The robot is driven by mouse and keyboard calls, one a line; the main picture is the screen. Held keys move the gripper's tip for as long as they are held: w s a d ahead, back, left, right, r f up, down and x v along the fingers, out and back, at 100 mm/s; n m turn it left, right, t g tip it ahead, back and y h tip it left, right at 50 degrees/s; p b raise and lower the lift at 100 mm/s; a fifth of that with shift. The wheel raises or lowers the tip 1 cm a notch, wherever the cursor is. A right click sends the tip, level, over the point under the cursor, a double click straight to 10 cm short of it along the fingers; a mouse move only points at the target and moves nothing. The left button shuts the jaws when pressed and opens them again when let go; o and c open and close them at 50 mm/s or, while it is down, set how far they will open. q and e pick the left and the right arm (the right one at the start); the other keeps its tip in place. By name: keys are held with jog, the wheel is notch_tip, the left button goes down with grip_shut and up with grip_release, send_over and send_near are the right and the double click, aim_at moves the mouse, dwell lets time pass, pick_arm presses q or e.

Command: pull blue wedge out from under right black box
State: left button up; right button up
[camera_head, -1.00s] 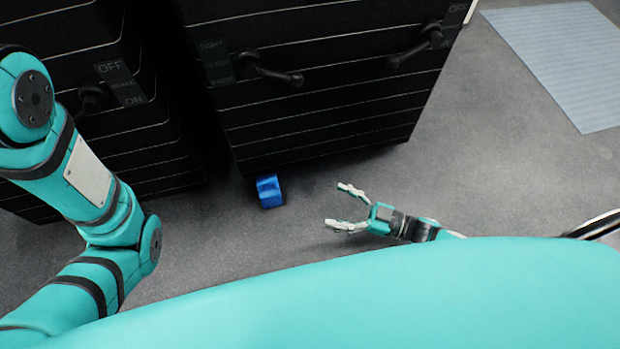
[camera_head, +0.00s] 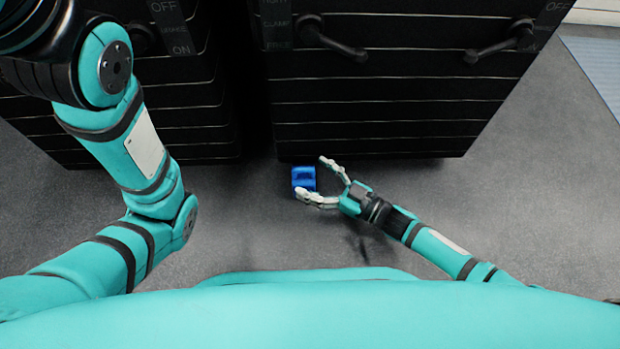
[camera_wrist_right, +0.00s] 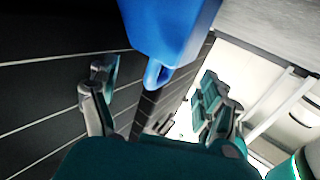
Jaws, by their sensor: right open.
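The blue wedge (camera_head: 304,178) lies on the floor at the lower left corner of the right black box (camera_head: 380,110). Its front part sticks out from the box's bottom edge. My right gripper (camera_head: 312,178) is open beside the wedge, with its fingers pointing left toward it. In the right wrist view the wedge (camera_wrist_right: 170,35) is large at the top centre, and the open fingers (camera_wrist_right: 155,95) show on either side below it. I cannot tell whether a finger touches it. My left arm (camera_head: 130,140) comes in from the left; its gripper is out of view.
Another black box (camera_head: 190,130) stands to the left, with a narrow dark gap between the two. Black handles (camera_head: 330,42) stick out of the right box's front. Grey floor (camera_head: 240,220) in front of the boxes is clear. A light striped mat (camera_head: 598,65) lies at the far right.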

jog(key=shift+x, duration=0.85)
